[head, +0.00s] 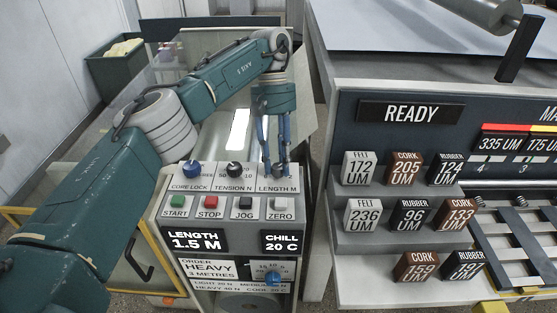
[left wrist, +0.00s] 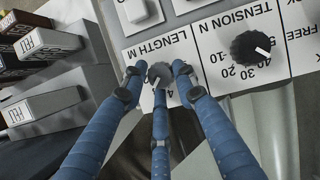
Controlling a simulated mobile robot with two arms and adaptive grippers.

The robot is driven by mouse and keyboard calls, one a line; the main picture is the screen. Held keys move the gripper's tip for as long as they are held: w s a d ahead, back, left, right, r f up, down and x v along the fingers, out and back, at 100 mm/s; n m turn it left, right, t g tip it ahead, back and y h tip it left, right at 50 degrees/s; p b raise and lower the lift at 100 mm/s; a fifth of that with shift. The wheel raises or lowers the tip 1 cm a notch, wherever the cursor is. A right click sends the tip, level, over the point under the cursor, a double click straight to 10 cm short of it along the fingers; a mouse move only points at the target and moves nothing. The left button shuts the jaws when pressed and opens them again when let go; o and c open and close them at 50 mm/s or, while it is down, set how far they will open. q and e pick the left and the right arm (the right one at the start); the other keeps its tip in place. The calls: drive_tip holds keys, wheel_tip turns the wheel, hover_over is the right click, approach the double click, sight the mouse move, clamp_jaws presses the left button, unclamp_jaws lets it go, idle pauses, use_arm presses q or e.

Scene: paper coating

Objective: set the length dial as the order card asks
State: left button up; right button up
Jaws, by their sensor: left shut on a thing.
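The length display (head: 196,241) reads 1.5 M. The order card (head: 208,269) reads HEAVY, 3 METRES. My right gripper is not in view.
The black tension dial (head: 235,169) and blue core lock dial (head: 191,168) sit to the left. START (head: 177,205), STOP, JOG and ZERO (head: 281,208) buttons lie just below. A rack of labelled blocks (head: 406,169) stands at the right, under a READY sign (head: 411,113).

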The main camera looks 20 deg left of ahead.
sight(278, 166)
use_arm(q)
drive_tip(key=shift+s, duration=0.15)
drive_tip(key=o, duration=1.1)
drive_tip(key=shift+s+r, duration=0.1)
drive_tip(key=shift+s, duration=0.05)
drive_tip(key=shift+r, duration=0.5)
wheel_tip(278, 166, up, 9)
drive_tip(key=shift+r, duration=0.1)
